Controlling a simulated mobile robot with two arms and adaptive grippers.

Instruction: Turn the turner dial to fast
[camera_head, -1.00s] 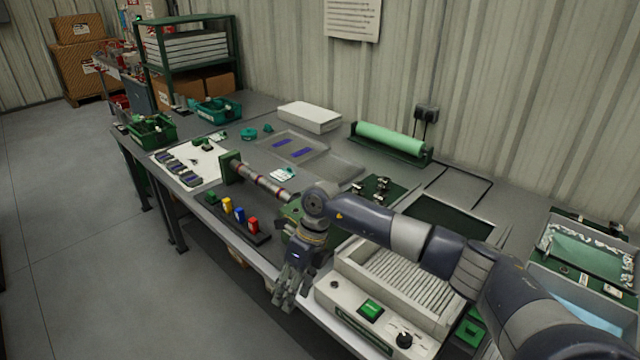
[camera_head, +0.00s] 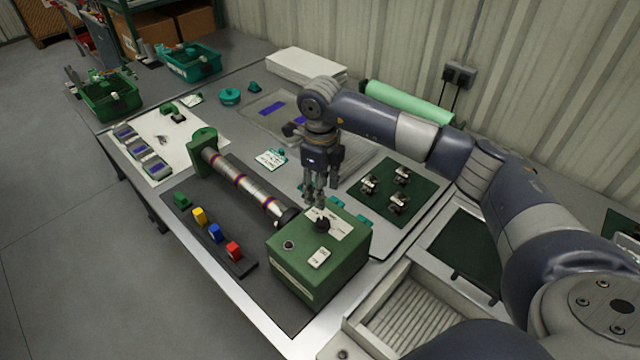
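The turner is a green box (camera_head: 318,262) at the near middle of the bench, with a striped shaft (camera_head: 238,183) running from it to a green end block (camera_head: 203,150). A black dial (camera_head: 322,224) sits on a white label on the box's top; I cannot read its setting. A white switch (camera_head: 319,259) and a round button (camera_head: 288,245) are also on top. My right gripper (camera_head: 316,200) points down just behind and above the dial, apparently clear of it. Its fingers are too small to tell their opening. My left gripper is out of view.
A rack of coloured blocks (camera_head: 232,250) lies in front of the shaft. A dark green mat with small parts (camera_head: 410,180) lies right of the gripper. A grey slatted machine (camera_head: 375,322) stands at the near right. Green bins (camera_head: 110,97) stand at the back left.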

